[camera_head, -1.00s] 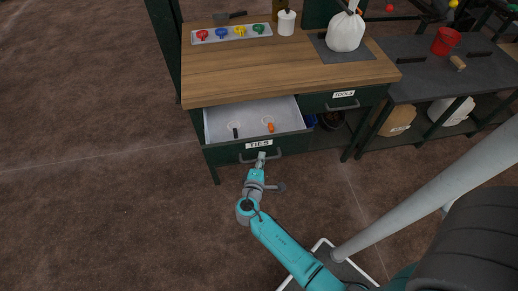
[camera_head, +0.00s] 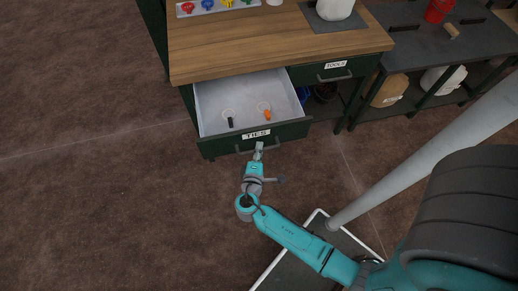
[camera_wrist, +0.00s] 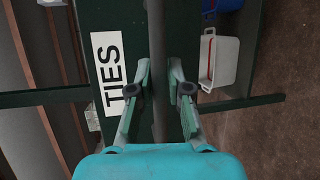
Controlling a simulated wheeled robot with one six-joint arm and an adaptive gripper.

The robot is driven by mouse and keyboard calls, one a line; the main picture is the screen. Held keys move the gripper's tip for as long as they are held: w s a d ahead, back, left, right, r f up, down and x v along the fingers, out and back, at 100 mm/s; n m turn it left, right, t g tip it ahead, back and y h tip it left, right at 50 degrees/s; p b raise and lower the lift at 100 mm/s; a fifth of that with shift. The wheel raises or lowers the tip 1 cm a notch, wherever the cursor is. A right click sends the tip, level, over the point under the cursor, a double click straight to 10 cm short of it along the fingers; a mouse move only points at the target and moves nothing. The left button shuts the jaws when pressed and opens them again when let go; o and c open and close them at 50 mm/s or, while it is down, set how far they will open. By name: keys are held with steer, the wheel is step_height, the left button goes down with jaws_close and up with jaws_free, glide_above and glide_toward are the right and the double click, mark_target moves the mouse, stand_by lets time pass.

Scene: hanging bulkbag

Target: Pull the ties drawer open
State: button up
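The ties drawer (camera_head: 204,100) is pulled out of the workbench, and its white inside is in view. Its green front carries a white TIES label (camera_head: 256,134), which also shows large in the wrist view (camera_wrist: 108,72). The dark bar handle (camera_wrist: 158,35) runs along the drawer front. My gripper (camera_head: 259,148) is at the middle of this handle, just below the label.
A black tie (camera_head: 230,122) and an orange tie (camera_head: 267,115) lie in the drawer. The shut tools drawer (camera_head: 335,73) is to the right. The wooden benchtop (camera_head: 240,52) is above. Brown floor in front of the drawer is free.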

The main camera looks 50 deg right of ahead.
steer(key=shift+o, duration=1)
steer(key=shift+a, duration=0.1)
steer(key=v, duration=1.1)
steer(key=shift+s+a+r, duration=0.15)
steer(key=shift+s+a, duration=0.1)
steer(key=shift+a, duration=0.05)
